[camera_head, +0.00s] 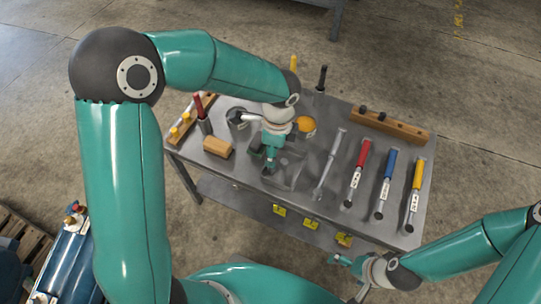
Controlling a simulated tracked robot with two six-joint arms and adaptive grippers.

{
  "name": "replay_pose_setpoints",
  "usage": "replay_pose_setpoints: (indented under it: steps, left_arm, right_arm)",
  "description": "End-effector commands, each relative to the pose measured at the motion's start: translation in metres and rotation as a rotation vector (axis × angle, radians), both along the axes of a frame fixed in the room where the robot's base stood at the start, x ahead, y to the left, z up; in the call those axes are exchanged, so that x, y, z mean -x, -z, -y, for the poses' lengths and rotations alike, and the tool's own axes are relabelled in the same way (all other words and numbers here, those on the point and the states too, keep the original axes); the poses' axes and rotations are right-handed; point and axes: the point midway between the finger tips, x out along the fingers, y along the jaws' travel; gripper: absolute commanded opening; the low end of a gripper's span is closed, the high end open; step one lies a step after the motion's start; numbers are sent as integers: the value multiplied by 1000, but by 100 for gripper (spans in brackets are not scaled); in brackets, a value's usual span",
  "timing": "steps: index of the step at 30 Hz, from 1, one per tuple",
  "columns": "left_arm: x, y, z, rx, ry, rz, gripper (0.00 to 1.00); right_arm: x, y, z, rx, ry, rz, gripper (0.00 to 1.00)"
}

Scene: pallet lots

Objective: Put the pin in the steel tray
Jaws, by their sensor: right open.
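A shallow grey tray-like shape (290,181) lies on the steel table near its middle; I take it for the steel tray, but it blends with the tabletop. I cannot make out the pin. My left gripper (268,163) points down at the tray's left side. Its fingers are small and dark there, so its opening and anything between them cannot be told. My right gripper (341,268) is open, low at the right, in front of the table's near edge and away from the tray.
Right of the tray lie a wrench (330,165) and red (358,170), blue (384,182) and yellow (413,196) handled tools. A wooden rack (390,126) stands at the back right. A wooden block (217,146) and an orange-topped item (305,125) sit near my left gripper.

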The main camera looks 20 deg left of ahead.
Motion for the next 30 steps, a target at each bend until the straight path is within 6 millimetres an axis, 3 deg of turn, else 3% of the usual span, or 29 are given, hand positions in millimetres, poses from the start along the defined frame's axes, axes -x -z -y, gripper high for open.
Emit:
replay_pose_setpoints:
  steps: [1, 3, 9, 30]
  left_arm:
    - [-1, -15, 1, 1, -1, 6, 47]
    - [-1, -27, 2, 0, 0, 5, 47]
    - [-1, -51, 3, 0, 0, 3, 47]
    - [0, -51, -3, -1, -16, -9, 47]
  right_arm:
    - [0, -6, 0, 0, 0, 0, 100]
    - [0, -9, 0, 0, 0, 0, 100]
    - [0, -15, 0, 0, 0, 0, 100]
    - [0, -15, 0, 0, 0, 0, 100]
